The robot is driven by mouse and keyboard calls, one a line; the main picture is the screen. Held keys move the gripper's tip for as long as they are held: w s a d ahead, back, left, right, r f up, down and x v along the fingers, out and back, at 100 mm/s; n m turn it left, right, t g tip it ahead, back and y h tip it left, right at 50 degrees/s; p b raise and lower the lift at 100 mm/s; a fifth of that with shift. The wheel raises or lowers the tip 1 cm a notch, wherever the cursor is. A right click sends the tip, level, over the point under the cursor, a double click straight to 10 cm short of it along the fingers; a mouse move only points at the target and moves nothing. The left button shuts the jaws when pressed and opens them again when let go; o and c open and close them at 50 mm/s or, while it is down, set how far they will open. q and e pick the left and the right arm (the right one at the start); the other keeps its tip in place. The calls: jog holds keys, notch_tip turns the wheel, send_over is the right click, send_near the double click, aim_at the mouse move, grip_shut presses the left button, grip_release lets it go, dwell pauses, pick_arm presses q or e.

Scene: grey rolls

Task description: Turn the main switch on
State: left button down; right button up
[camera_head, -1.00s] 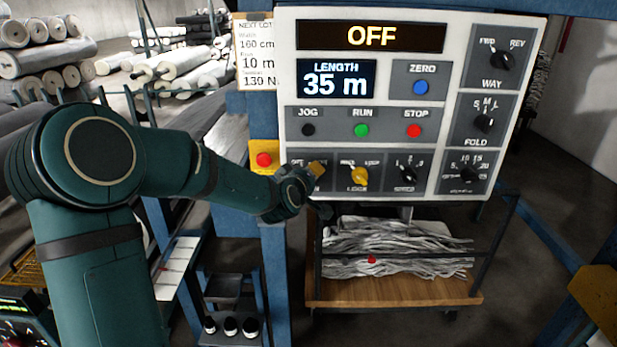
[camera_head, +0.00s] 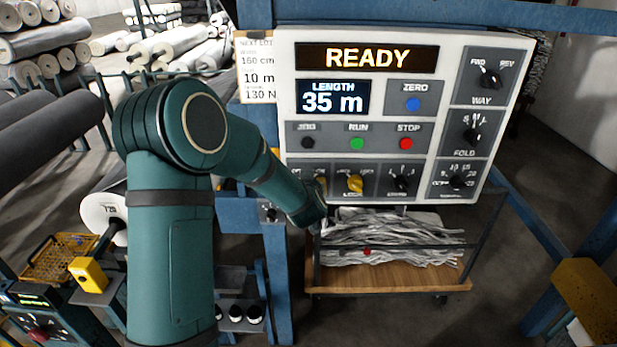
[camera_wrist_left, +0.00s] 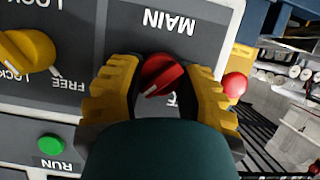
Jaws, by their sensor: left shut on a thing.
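The control panel (camera_head: 433,135) stands at the centre right of the head view, and its top display (camera_head: 367,58) reads READY. The main switch is a red knob (camera_wrist_left: 162,74) under the upside-down label MAIN in the left wrist view. My left gripper (camera_wrist_left: 160,85) is shut on this knob, with one yellow finger on each side of it. In the head view my left gripper (camera_head: 318,190) is at the panel's lower left corner, and the arm hides most of the switch. My right gripper is not in view.
The yellow lock knob (camera_head: 355,183) sits right beside the main switch. Blue (camera_head: 413,104), green (camera_head: 357,143) and red (camera_head: 405,143) buttons are above. A cart (camera_head: 390,283) with grey strips stands below the panel. Fabric rolls (camera_head: 60,45) lie at the back left.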

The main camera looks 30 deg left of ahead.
pick_arm(q)
jog(key=shift+r, duration=0.1)
jog(key=shift+p, duration=0.3)
jog(key=c, duration=0.5)
grip_release()
jog(key=v, duration=1.2)
jog(key=shift+w+d, duration=0.1)
